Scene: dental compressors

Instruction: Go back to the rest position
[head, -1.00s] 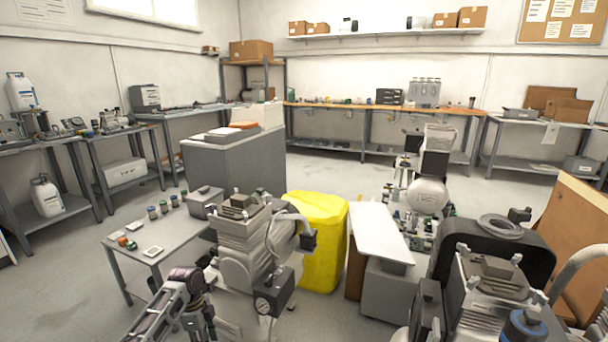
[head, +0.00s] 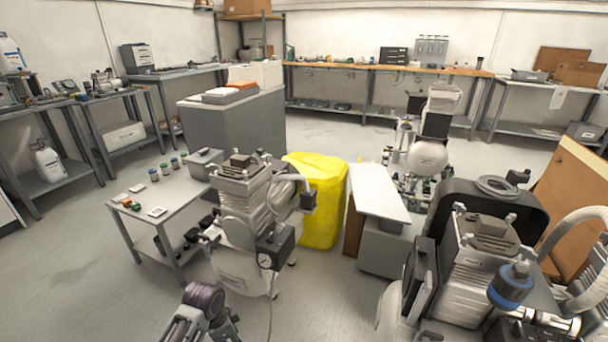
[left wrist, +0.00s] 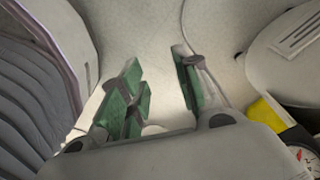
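My left gripper (left wrist: 157,70) shows in the left wrist view with its two green-padded fingers apart and nothing between them. Pale floor lies beyond the fingertips. My right arm and gripper show in neither view.
A small table (head: 185,205) with jars stands left of the compressor, a yellow-covered bin (head: 318,195) behind it. A second compressor (head: 475,270) fills the lower right. Floor (head: 70,280) at lower left is clear.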

